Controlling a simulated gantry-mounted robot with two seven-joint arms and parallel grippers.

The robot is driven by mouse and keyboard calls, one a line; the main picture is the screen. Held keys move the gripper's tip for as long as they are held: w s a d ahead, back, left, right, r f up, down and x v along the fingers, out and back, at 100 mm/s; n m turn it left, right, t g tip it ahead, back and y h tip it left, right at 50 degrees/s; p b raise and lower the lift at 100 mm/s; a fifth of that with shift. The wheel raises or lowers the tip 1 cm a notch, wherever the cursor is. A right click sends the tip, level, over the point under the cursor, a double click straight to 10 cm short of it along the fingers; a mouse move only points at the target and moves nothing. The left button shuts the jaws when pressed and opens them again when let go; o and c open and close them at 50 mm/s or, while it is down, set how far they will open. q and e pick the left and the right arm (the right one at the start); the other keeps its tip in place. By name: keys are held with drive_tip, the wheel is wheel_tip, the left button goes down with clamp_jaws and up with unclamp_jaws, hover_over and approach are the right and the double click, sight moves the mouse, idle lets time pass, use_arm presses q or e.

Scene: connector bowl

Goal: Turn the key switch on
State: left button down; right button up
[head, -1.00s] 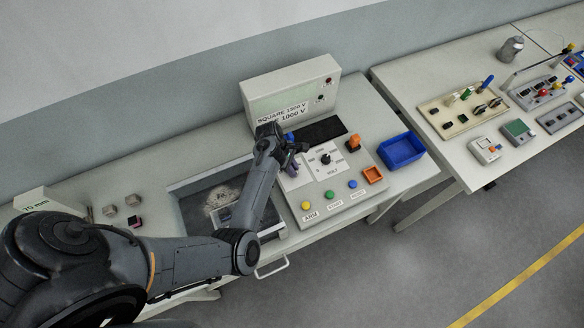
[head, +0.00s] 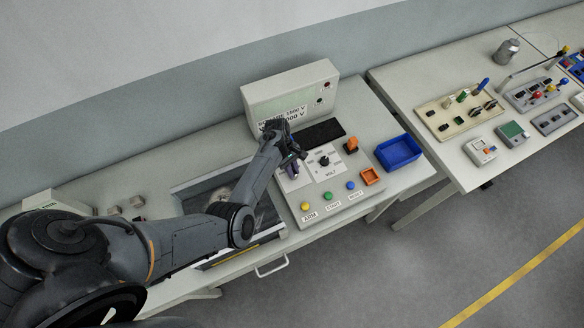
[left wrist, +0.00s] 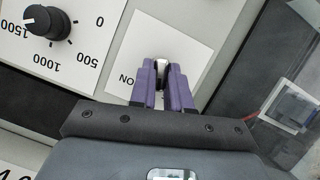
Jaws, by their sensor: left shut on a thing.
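The key switch (left wrist: 161,62) is a small metal key on a white plate (left wrist: 185,30), with the word "ON" printed beside it in the left wrist view. My left gripper (left wrist: 162,78) has its purple fingers shut on the key, one on each side. In the head view my left gripper (head: 292,168) is at the left part of the sloped control panel (head: 345,195), and the key itself is hidden behind it there. My right gripper is not in view.
A black voltage knob (head: 323,161) sits just right of the gripper. Yellow (head: 305,206), green (head: 327,195) and blue (head: 350,185) buttons line the panel's front. An orange switch (head: 351,146) and a blue bin (head: 399,151) are further right. A display box (head: 290,95) stands behind.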

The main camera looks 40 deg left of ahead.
use_arm(q)
drive_tip(key=m+g, duration=0.1)
drive_tip(key=m, duration=0.1)
drive_tip(key=shift+a+m+y, duration=0.1)
drive_tip(key=shift+m+y, duration=0.2)
drive_tip(key=shift+m, duration=0.1)
drive_tip(key=m+g, duration=0.1)
drive_tip(key=m, duration=0.1)
drive_tip(key=shift+w+f+m+p, duration=0.1)
drive_tip(key=shift+m+p, duration=0.2)
drive_tip(key=shift+m, duration=0.1)
drive_tip(key=m, duration=0.2)
drive_tip(key=m+g+y, duration=0.1)
drive_tip(key=m, duration=0.1)
drive_tip(key=shift+y, duration=0.3)
drive_tip(key=shift+f+m+y, duration=0.1)
drive_tip(key=shift+m+y, duration=0.2)
drive_tip(key=shift+m, duration=0.9)
drive_tip(key=shift+d, duration=0.2)
drive_tip(key=c, duration=1.1)
unclamp_jaws()
drive_tip(key=shift+w+g, duration=0.1)
drive_tip(key=shift+g, duration=0.2)
drive_tip(key=shift+d, duration=0.1)
drive_tip(key=shift+w+r, duration=0.1)
drive_tip(key=shift+r, duration=0.1)
